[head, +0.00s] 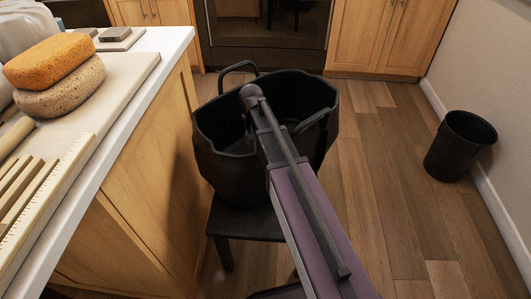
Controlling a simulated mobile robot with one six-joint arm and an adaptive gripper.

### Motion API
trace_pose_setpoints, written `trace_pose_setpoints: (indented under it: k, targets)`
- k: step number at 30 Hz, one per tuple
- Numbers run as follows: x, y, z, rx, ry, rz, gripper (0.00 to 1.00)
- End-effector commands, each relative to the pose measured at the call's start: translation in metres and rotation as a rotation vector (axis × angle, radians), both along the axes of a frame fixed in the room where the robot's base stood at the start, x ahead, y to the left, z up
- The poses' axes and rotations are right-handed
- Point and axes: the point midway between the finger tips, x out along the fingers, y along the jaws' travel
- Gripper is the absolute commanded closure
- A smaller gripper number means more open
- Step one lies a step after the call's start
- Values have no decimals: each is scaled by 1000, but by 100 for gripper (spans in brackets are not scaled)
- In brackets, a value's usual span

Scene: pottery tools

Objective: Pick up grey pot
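I cannot make out a thing that is clearly a grey pot in the head view. A pale grey, rounded thing (27,27) is cut off at the upper left corner, and I cannot tell what it is. My purple and dark arm reaches from the bottom right up over a large black tub (218,165). I cannot make out my gripper's fingers; they may be hidden behind the arm or the tub's wall.
The black tub stands on a dark stool (245,224) beside the counter. On the counter's board (130,75) lie an orange sponge (48,60) on a speckled round piece (62,93) and several wooden tools (35,190). A black bin (460,147) stands right; floor between is clear.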

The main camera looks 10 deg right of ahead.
Motion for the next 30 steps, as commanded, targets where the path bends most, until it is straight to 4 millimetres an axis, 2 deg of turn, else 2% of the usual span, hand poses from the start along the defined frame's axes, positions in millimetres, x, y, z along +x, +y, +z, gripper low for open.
trace_pose_setpoints:
  k: [16, 17, 21, 30]
  targets:
    - [0, 0, 0, 0, 0, 0, 54]
    - [0, 0, 0, 0, 0, 0, 60]
    - [0, 0, 0, 0, 0, 0, 100]
    - [0, 0, 0, -1, 0, 1, 100]
